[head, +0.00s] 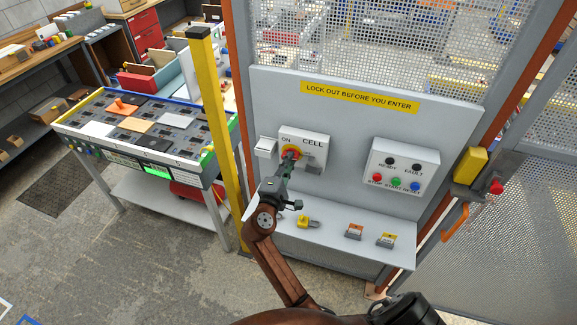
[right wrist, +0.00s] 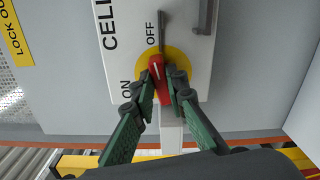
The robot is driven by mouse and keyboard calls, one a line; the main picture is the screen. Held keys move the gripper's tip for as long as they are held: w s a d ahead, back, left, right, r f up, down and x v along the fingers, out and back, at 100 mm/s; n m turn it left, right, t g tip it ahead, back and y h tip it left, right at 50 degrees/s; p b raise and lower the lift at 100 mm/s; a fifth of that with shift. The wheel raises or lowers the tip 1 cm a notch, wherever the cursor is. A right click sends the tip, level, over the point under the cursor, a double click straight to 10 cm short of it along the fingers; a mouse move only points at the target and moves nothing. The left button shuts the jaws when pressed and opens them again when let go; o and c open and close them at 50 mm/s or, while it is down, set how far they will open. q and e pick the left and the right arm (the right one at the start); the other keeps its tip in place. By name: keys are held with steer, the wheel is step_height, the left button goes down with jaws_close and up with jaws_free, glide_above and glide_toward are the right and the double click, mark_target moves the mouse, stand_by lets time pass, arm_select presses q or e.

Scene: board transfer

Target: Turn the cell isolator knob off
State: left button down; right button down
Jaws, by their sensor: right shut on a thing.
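The cell isolator (head: 304,141) is a light grey box on the grey panel, marked CELL and ON in the head view. Its red knob (head: 291,152) sits on a yellow disc. In the right wrist view the red knob (right wrist: 158,70) lies between the ON and OFF markings, its lower part partly covered by the fingers; I cannot tell exactly which mark it points to. My right gripper (head: 285,168) is shut on the knob, with a green finger on each side of it in the right wrist view (right wrist: 165,87). My left gripper is not in view.
A button box (head: 402,170) with lamps is to the right. A shelf below (head: 335,241) bears a yellow padlock (head: 304,221) and small tags. A yellow post (head: 215,120) and a board table (head: 110,153) stand to the left. A grey metal piece (right wrist: 161,35) is near OFF.

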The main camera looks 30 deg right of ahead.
steer(key=shift+f+m+b, duration=0.25)
steer(key=shift+m+b, duration=0.75)
steer(key=shift+m, duration=0.4)
steer(key=c, duration=2)
jaws_free()
steer(key=shift+r, duration=0.1)
steer(key=shift+o, duration=0.3)
